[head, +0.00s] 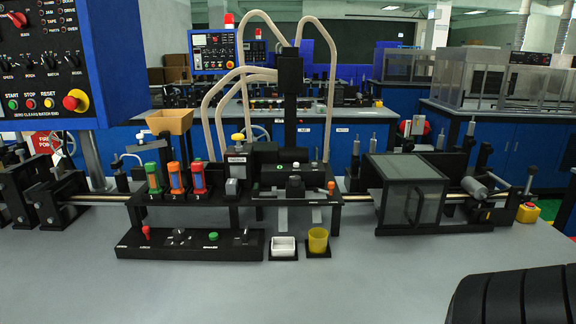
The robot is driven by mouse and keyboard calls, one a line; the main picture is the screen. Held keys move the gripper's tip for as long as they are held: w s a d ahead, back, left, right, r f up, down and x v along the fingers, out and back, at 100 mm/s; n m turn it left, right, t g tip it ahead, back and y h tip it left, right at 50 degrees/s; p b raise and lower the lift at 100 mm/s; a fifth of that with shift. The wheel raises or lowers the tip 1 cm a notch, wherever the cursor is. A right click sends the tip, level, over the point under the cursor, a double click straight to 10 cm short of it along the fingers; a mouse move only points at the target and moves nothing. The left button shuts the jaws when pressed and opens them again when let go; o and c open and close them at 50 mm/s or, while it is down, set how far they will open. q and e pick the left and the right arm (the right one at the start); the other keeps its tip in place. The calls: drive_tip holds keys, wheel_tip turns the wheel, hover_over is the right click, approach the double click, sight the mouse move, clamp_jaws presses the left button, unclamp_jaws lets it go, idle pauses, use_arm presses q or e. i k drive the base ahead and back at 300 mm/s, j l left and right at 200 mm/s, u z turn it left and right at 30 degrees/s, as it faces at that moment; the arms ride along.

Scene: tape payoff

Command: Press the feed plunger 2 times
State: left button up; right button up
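A yellow knob (238,138) stands on top of a grey-black block (238,165) with a small white label, at the middle-left of the black machine. It looks like the feed plunger, but the label is too small to read. The knob stands up above the block and nothing touches it. Neither of my grippers is in view. A dark ribbed shape at the lower right corner may be part of my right arm.
Three numbered coloured cylinders (175,178) and a tan hopper (169,122) stand left of the knob. A black control strip (190,245), a white tray (284,247) and a yellow cup (318,240) sit in front. A clear-sided box (408,195) stands right. The grey tabletop (300,290) in front is clear.

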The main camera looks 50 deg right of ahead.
sight(238, 138)
drive_tip(key=z, duration=1.25)
